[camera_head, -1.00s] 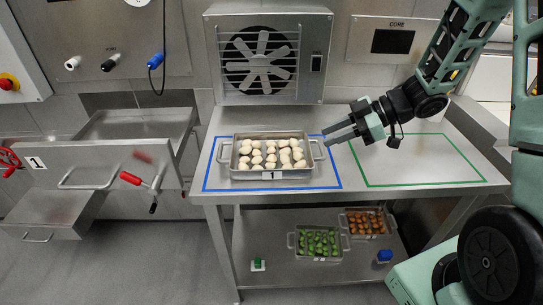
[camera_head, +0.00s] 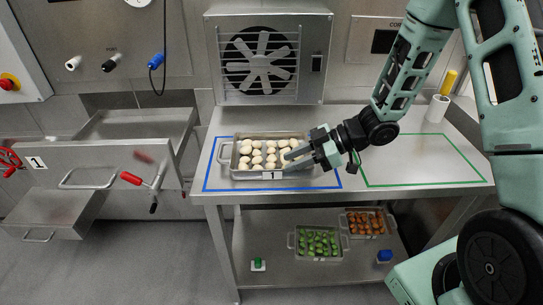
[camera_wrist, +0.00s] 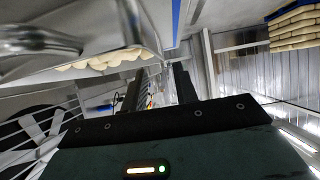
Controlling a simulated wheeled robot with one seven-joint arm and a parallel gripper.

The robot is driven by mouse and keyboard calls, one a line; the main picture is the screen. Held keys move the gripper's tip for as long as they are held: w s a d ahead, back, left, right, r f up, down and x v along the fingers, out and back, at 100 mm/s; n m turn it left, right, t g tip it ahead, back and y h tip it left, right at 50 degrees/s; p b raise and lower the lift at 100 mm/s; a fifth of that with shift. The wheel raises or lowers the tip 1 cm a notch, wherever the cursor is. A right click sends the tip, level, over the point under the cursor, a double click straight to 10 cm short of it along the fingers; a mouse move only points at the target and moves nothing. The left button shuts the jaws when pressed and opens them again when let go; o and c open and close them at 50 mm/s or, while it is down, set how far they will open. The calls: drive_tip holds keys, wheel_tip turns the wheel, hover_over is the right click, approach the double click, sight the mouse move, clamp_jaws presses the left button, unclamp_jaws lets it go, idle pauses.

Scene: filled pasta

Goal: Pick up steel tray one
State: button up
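Steel tray one (camera_head: 250,173) is a shallow metal tray labelled 1, with a loop handle at each end and rows of pale round pasta. It sits on the worktop inside the blue outline. My gripper (camera_head: 288,160) is at the tray's right end, with its fingers covering the right handle and part of the rim in the head view. The two fingers are apart, with a gap between them (camera_wrist: 160,88) in the wrist view. A metal handle (camera_wrist: 40,40) and pale pasta show at upper left there. I cannot tell whether the fingers touch the tray.
The green outlined area (camera_head: 430,165) to the right is empty. A fan unit (camera_head: 265,62) stands behind the tray. On the lower shelf are trays of green (camera_head: 318,243) and orange-brown (camera_head: 366,223) pieces. An open drawer (camera_head: 95,175) is on the left.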

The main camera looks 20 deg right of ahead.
sight(274, 170)
drive_tip(key=x, duration=0.5)
drive_tip(key=shift+d+f, duration=0.1)
clamp_jaws()
